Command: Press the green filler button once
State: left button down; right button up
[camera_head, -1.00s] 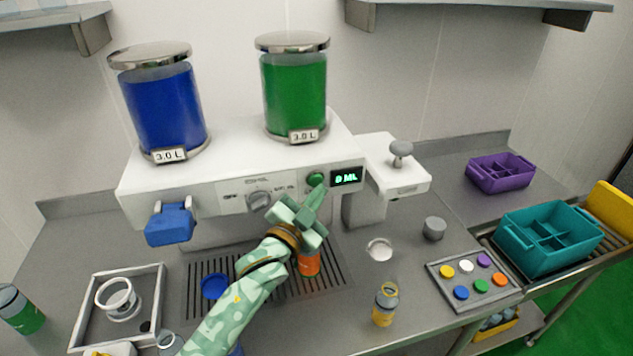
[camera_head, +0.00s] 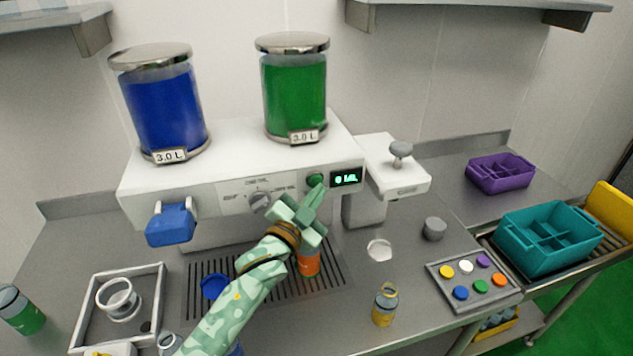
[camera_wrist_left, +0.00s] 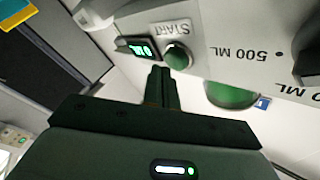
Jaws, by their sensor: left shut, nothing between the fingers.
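The green filler button (camera_head: 316,179) is a round green knob on the front of the white filler machine (camera_head: 228,172), left of a small lit display (camera_head: 346,178). In the left wrist view the button (camera_wrist_left: 178,56) sits by the START label, beside the display (camera_wrist_left: 138,48). My left gripper (camera_head: 319,191) is shut and empty, its fingertips just below the button. In the wrist view the shut fingertips (camera_wrist_left: 160,72) are close to the button; I cannot tell whether they touch it. My right gripper is not in view.
An orange-labelled bottle (camera_head: 309,264) stands on the drip grate under my left gripper.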

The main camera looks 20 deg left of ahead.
pick_arm(q)
jog(key=shift+w+a, duration=0.35)
jog(key=shift+w, duration=0.15)
dwell(0.8)
jog(key=shift+s+d+p, duration=0.45)
jog(key=shift+s+d, duration=0.05)
jog(key=shift+s, duration=0.25)
jog(key=s+d, duration=0.1)
jog(key=s, duration=0.1)
jog(key=s+d+p, duration=0.1)
jog(key=s, duration=0.1)
jog(key=shift+d, duration=0.4)
dwell(0.8)
